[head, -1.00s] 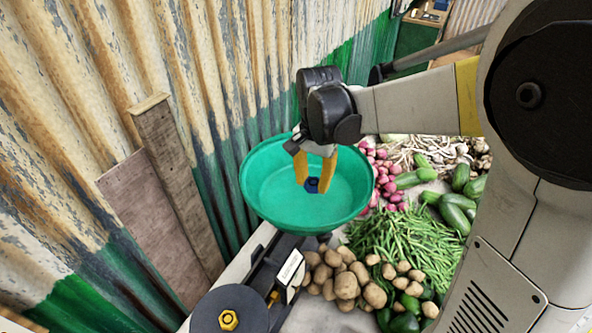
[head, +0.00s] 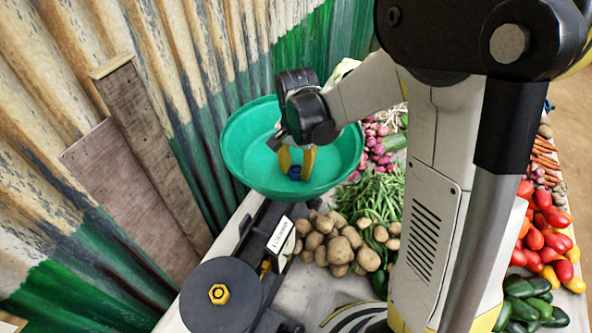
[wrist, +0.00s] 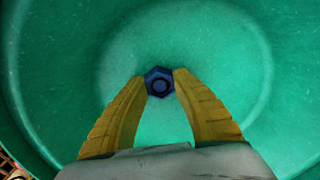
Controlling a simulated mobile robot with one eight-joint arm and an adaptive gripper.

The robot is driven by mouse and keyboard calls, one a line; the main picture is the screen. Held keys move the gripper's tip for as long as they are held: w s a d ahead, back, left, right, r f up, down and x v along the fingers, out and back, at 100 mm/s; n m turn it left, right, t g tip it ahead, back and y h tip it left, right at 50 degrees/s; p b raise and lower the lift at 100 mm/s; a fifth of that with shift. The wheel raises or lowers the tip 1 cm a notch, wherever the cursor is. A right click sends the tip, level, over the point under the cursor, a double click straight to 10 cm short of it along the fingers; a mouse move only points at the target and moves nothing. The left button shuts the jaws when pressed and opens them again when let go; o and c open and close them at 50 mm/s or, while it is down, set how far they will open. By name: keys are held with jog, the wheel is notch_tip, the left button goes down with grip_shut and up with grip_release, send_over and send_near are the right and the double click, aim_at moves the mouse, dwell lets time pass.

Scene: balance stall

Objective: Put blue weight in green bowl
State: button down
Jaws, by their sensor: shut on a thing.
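The green bowl (head: 240,150) sits on the far end of the balance, beside the corrugated wall. My gripper (head: 295,170) reaches down over the bowl's inside. Its yellow fingers are shut on the small dark blue weight (head: 295,173). In the wrist view the blue weight (wrist: 158,82) sits between the two fingertips (wrist: 159,83), with the bowl's floor (wrist: 120,60) behind it. I cannot tell whether the weight touches the bowl's floor.
The balance's dark round weight plate (head: 220,295) is at the near end of its beam. Potatoes (head: 340,250), green beans (head: 375,195) and onions (head: 375,150) lie right of the bowl. Tomatoes (head: 545,235) are farther right. A wooden board (head: 150,150) leans on the wall.

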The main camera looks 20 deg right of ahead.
aim_at(296, 170)
jog(key=c, duration=1.1)
grip_release()
notch_tip(296, 170, up, 12)
jog(key=f+p, duration=0.1)
jog(key=p, duration=0.2)
jog(key=s+r+n+t, duration=0.3)
jog(key=s+n, duration=0.1)
jog(key=s, duration=0.3)
jog(key=s+r+n+t, duration=0.3)
jog(key=s+n+t, duration=0.1)
jog(key=s, duration=0.3)
jog(key=shift+r+n, duration=0.4)
jog(key=shift+n, duration=0.1)
